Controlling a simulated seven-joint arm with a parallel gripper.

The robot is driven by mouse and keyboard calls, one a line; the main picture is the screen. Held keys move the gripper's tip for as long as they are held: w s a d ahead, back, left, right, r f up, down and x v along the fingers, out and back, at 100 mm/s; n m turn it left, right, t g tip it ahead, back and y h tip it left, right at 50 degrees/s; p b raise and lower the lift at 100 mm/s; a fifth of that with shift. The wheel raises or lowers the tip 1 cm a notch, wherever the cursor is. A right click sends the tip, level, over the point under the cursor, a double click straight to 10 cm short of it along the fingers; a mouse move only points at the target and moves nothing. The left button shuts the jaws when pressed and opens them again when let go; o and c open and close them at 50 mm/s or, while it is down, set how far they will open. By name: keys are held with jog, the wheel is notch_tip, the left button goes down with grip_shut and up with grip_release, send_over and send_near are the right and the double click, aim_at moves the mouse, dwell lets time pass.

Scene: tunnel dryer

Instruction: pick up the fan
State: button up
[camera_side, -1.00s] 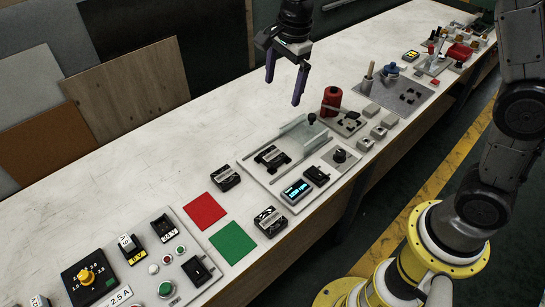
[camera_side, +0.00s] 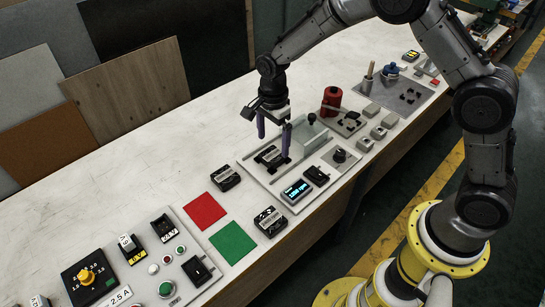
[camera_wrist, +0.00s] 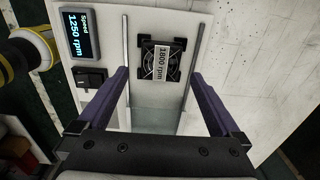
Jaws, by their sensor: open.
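A square black fan (camera_side: 270,157) with a white label sits on the pale dryer board (camera_side: 249,167), between two rails. In the wrist view the fan (camera_wrist: 147,62) carries a label reading 1800 rpm. Two more black labelled fans lie on the table, one left of the board (camera_side: 225,177) and one beside the green square (camera_side: 270,221); their labels are too small to read.
A display (camera_side: 297,191) reads 1250 rpm in the wrist view (camera_wrist: 80,34), with a black switch (camera_side: 316,176) beside it. A clear cover (camera_side: 305,134) stands behind the fan. Red (camera_side: 205,209) and green (camera_side: 233,242) squares lie bare. A red cylinder (camera_side: 331,101) stands farther back.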

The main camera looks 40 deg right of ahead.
aim_at(273, 154)
notch_tip(273, 154, down, 5)
jog(key=shift+f, duration=0.1)
dwell(0.3)
jog(key=c, duration=1.5)
jog(key=shift+o, duration=0.2)
jog(key=shift+w+a+r, duration=0.1)
jog(key=shift+r, duration=0.1)
jog(key=shift+r, duration=0.55)
jog(key=s+d+r, duration=0.2)
jog(key=s+r, duration=0.9)
jog(key=s, duration=0.3)
jog(key=shift+d+r, duration=0.25)
jog(key=shift+r, duration=0.1)
